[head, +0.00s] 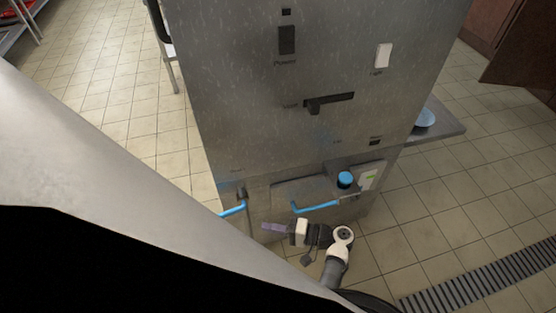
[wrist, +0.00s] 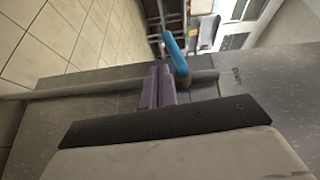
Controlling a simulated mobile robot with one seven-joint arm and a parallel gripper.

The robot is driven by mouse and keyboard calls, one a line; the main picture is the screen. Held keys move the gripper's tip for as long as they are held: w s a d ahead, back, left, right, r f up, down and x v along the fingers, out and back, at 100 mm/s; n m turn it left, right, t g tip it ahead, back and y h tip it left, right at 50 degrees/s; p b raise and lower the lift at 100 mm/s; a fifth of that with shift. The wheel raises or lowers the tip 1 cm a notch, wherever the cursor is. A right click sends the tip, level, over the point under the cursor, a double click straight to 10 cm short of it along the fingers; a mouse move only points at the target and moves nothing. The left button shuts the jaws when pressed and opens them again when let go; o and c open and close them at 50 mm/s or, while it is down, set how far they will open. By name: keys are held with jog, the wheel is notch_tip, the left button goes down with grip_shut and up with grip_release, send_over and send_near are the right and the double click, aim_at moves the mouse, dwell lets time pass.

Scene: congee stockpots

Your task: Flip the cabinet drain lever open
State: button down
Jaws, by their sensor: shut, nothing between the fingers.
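The drain lever is a blue handle (head: 233,210) low on the left of the steel cabinet (head: 310,120) in the head view. Its left end meets the edge of my own pale body part in the picture. In the wrist view the blue lever (wrist: 175,50) rises from a grey pipe, beside a label reading "Drain". My gripper (head: 266,227) is low in front of the cabinet, right of the lever and empty. In the wrist view its purple fingers (wrist: 158,82) are shut together, with tips close beside the lever's base; I cannot tell whether they touch it.
A second blue handle (head: 315,207) sits to the right, below a blue round knob (head: 345,180). Tiled floor lies around.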

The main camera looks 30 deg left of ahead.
jog(key=shift+v, duration=1.05)
